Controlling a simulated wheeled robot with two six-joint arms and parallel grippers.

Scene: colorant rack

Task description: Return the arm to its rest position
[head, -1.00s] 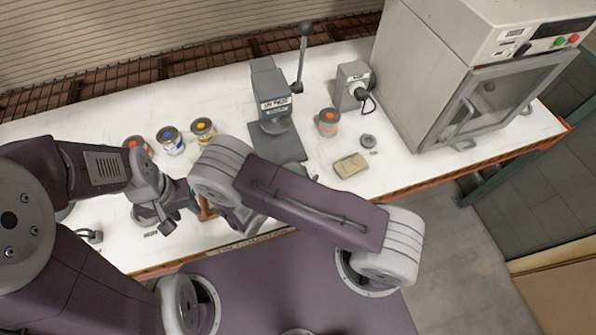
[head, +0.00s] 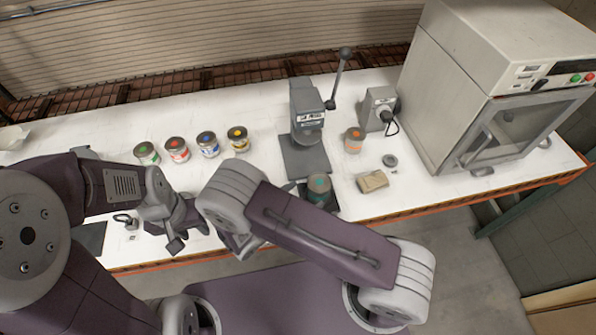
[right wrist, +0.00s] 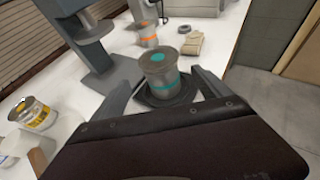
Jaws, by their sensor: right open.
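My right gripper (right wrist: 160,92) is open in the right wrist view, with its two fingers apart. A teal-marked can (right wrist: 158,72) stands upright on a dark round base (right wrist: 185,97) ahead of and between the fingers. I see no grip on it. In the head view the same can (head: 319,188) stands near the table's front edge, right of my right arm's elbow. My right gripper is mostly hidden behind its own arm there. My left gripper (head: 186,238) is over the front left of the table; its jaw opening is unclear.
Cans with green (head: 146,153), red (head: 177,150), blue (head: 208,145) and yellow (head: 238,139) marks stand in a row. A lever press (head: 306,115), an orange-marked can (head: 354,140), a tan block (head: 372,181) and a large oven (head: 490,90) are to the right.

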